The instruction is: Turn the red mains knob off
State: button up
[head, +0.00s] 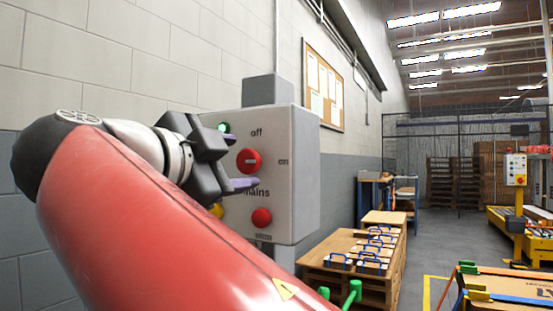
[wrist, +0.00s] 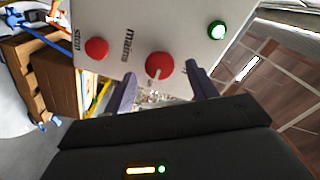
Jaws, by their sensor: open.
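The red mains knob (head: 249,161) is on the front of a light grey control box (head: 297,160), under the word "off". Its white mark points right, toward "on". In the wrist view the knob (wrist: 159,65) shows between the fingertips, its mark pointing down the picture. My gripper (head: 234,163) is open and empty in front of the box, one finger above the knob's level and one below it. I see no finger pressed on the knob; how far the tips are from it is hard to tell.
A red stop button (head: 261,217) sits below the knob. A lit green lamp (head: 224,127) is at upper left, and a yellow part (head: 217,210) is partly hidden by my gripper. A wooden crate (head: 345,280) with blue-handled items stands to the right.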

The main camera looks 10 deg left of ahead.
aim_at(248, 161)
jog(key=shift+x, duration=1.3)
jog(key=c, duration=1)
